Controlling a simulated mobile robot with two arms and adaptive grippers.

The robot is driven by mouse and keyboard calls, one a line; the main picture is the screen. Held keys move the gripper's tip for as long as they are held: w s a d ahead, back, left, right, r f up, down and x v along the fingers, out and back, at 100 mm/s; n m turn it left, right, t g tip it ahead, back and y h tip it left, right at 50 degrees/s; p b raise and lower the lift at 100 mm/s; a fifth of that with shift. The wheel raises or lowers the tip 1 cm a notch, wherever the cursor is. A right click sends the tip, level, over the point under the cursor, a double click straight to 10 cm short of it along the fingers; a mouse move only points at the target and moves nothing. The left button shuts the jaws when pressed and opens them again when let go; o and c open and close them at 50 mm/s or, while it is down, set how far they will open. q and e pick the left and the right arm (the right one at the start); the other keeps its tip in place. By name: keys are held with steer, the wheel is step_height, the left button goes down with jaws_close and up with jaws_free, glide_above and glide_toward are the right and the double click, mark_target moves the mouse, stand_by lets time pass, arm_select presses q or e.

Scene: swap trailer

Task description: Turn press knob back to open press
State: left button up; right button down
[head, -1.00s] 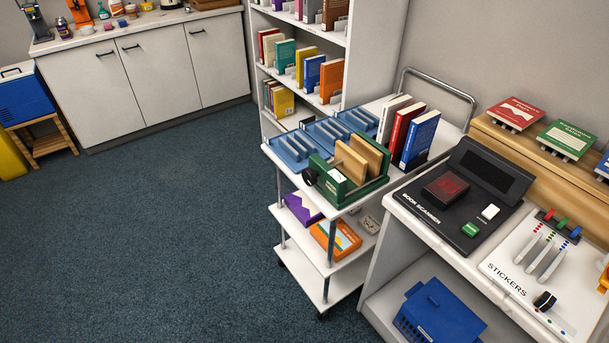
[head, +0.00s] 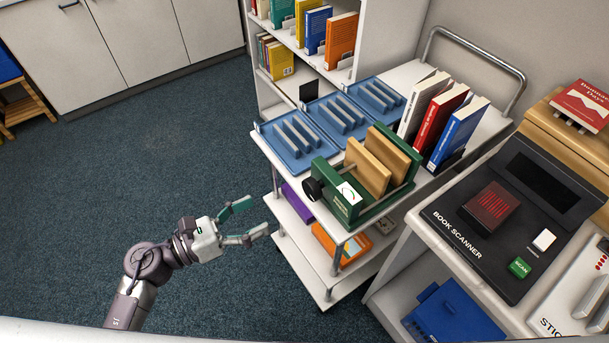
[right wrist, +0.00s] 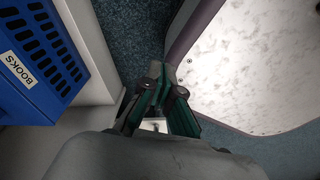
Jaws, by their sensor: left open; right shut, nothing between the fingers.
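The green book press (head: 350,197) stands on the front right of the white cart's top, with two wooden boards (head: 367,168) upright in it. Its black knob (head: 313,189) sticks out at its left front end. My left gripper (head: 258,217) is open and empty, left of the cart and apart from the knob, with its fingers toward the cart. My right gripper (right wrist: 155,118) shows only in the right wrist view, shut and empty, low beside a white shelf unit.
Blue trays (head: 297,139) and upright books (head: 441,121) share the cart top. The black book scanner (head: 490,219) sits on the counter at right. A blue basket (right wrist: 38,60) stands on the shelf below. Floor left of the cart is clear.

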arm_select(q)
steer(key=p, duration=0.2)
glide_toward(307, 190)
steer(key=d, duration=0.2)
steer(key=x, duration=0.5)
steer(key=p+x, duration=0.1)
steer(key=x, duration=0.1)
steer(key=shift+w+r, duration=0.15)
steer(key=shift+w, duration=0.45)
steer(key=shift+w+d, duration=0.25)
steer(key=shift+d, duration=0.2)
steer(key=c, duration=1.2)
steer(key=shift+o, duration=0.2)
arm_select(e)
steer(key=s+r, duration=0.2)
steer(key=r, duration=0.1)
steer(key=shift+r, duration=0.1)
